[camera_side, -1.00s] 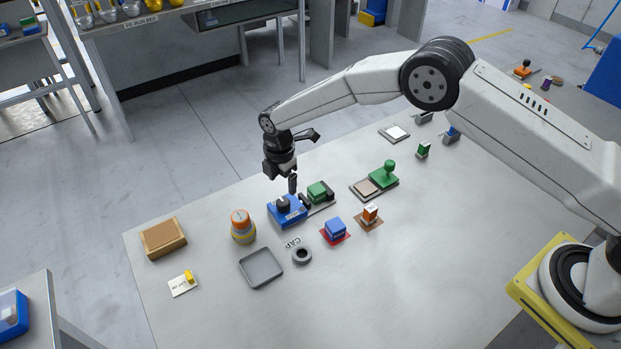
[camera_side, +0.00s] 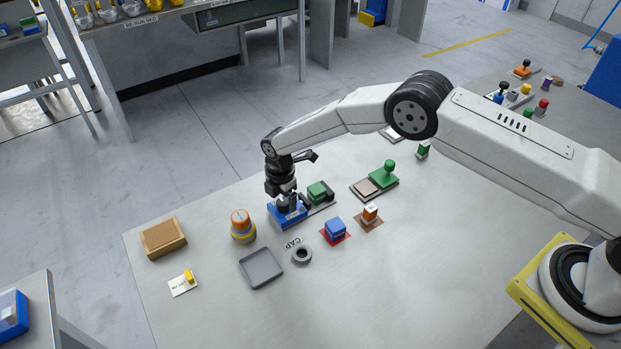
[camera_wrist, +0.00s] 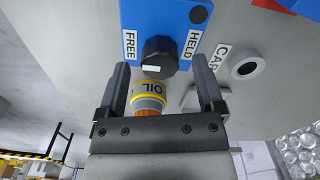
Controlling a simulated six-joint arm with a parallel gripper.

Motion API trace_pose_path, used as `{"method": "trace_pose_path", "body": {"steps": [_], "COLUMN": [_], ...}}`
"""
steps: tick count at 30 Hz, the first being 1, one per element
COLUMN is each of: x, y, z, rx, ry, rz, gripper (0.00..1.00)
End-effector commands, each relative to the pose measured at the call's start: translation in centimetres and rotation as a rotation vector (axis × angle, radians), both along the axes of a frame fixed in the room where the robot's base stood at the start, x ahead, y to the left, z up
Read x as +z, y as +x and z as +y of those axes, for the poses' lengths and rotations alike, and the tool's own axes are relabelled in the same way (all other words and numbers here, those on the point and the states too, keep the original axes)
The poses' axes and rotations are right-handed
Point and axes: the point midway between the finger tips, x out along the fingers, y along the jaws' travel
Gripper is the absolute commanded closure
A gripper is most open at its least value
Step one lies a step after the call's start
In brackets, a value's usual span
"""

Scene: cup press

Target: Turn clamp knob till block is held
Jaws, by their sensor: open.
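The blue clamp (camera_side: 287,218) stands on the grey table with a green block (camera_side: 318,190) beside it, between dark jaw parts on its plate. In the wrist view the clamp (camera_wrist: 178,18) shows FREE at the left and HELD at the right of its black knob (camera_wrist: 158,52). A white mark is on the knob's lower side; I cannot tell which label it points to. My gripper (camera_side: 287,199) has come down over the knob. In the wrist view my gripper (camera_wrist: 161,72) is open, one finger each side of the knob, with gaps showing. Whether the block is gripped is unclear.
An orange and yellow oil can (camera_side: 242,226) stands left of the clamp. A grey tray (camera_side: 261,268), a dark ring (camera_side: 301,255) by the CAP label, and a blue block (camera_side: 335,229) lie in front. A green-handled press (camera_side: 386,174) is to the right.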

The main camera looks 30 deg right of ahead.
Motion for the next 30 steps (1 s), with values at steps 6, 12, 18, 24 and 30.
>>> {"method": "trace_pose_path", "body": {"steps": [6, 12, 18, 24, 30], "x": [-1.4, -1.6, -1.5, -1.5, -1.5], "y": [0.0, 0.0, 0.0, 0.0, 0.0], "z": [0.0, 0.0, 0.0, 0.0, 0.0], "rx": [0.000, 0.000, 0.000, 0.000, -0.004], "ry": [0.000, 0.000, 0.000, 0.000, 0.000], "rz": [0.000, -0.001, 0.000, 0.000, 0.000], "gripper": [0.14, 0.14, 0.29, 0.93, 1.00]}}
